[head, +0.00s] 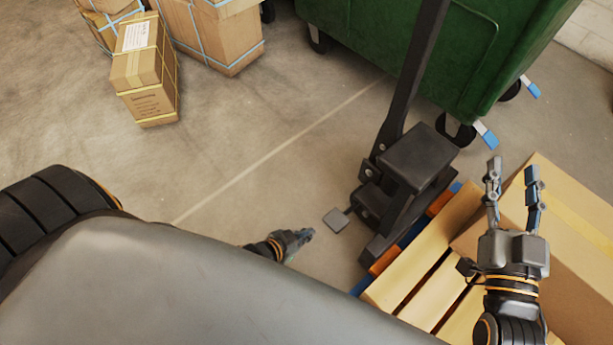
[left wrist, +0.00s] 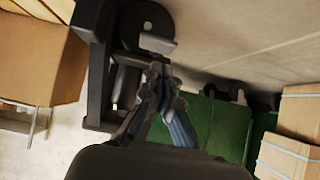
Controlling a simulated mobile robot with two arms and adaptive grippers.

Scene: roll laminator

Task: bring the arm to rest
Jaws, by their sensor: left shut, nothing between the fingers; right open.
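My left gripper (head: 305,236) shows low in the middle of the head view, partly hidden behind my own grey body. In the left wrist view its fingertips (left wrist: 158,72) are together with nothing between them. It is left of the black pallet jack (head: 412,160), and I see a gap of floor between them in the head view. My right gripper (head: 513,172) is at the right, its two fingers apart and empty. It appears in front of a large cardboard box (head: 575,235); whether it touches the box I cannot tell.
A wooden pallet (head: 415,278) lies beside the jack. A grey pedal (head: 336,220) sticks out near my left gripper. A green wheeled bin (head: 465,50) stands behind. Strapped cartons (head: 146,70) are at the upper left. The concrete floor (head: 250,130) between is clear.

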